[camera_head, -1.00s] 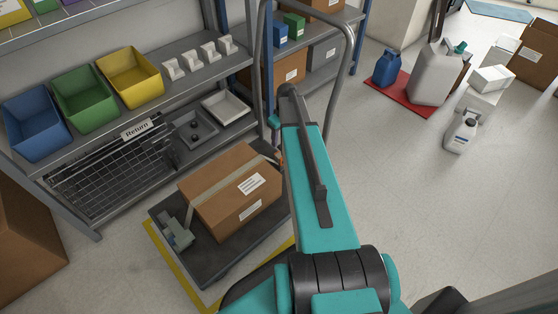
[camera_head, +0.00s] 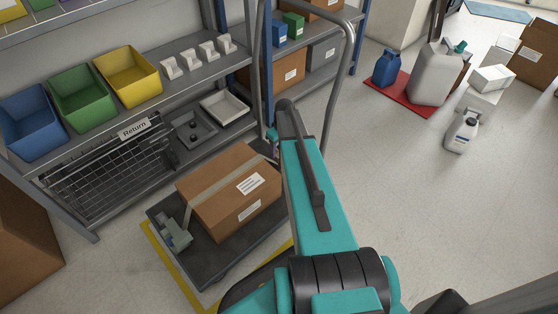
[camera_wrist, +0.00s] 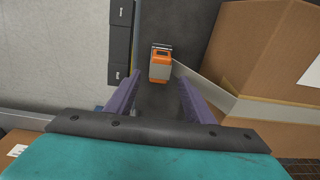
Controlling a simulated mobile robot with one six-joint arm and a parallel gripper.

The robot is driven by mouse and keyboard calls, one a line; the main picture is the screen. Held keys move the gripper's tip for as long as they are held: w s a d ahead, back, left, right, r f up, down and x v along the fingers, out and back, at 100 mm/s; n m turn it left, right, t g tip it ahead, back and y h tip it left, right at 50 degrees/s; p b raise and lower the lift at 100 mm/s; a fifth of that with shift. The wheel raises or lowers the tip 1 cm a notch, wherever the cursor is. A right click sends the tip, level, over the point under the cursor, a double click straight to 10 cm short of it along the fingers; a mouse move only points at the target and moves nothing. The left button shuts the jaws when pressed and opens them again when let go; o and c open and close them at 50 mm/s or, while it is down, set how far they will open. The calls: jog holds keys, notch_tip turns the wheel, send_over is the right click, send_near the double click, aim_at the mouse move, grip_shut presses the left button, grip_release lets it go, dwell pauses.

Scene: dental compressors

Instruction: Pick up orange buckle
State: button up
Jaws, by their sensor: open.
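The orange buckle (camera_wrist: 161,64) shows in the wrist view, with a grey middle and a pale strap running from it to the right toward the cardboard box. It lies on the dark deck of the cart, beside the box. My gripper (camera_wrist: 155,88) is open, with its two purple fingers apart and nothing between them. The buckle appears ahead of the fingertips, roughly in line with the gap between them.
The strapped cardboard box (camera_head: 230,190) stands on the dark cart (camera_head: 215,268), close to the right finger in the wrist view. The cart's tall metal handle (camera_head: 349,70) and the grey shelving (camera_head: 100,150) stand nearby.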

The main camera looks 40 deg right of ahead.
jog(key=shift+f+b, duration=1)
jog(key=shift+f, duration=1.65)
jog(key=c, duration=1.2)
jog(key=shift+o, duration=0.2)
jog(key=shift+r, duration=0.15)
jog(key=shift+r+p, duration=1.4)
jog(key=shift+r, duration=3.5)
jog(key=shift+r, duration=0.1)
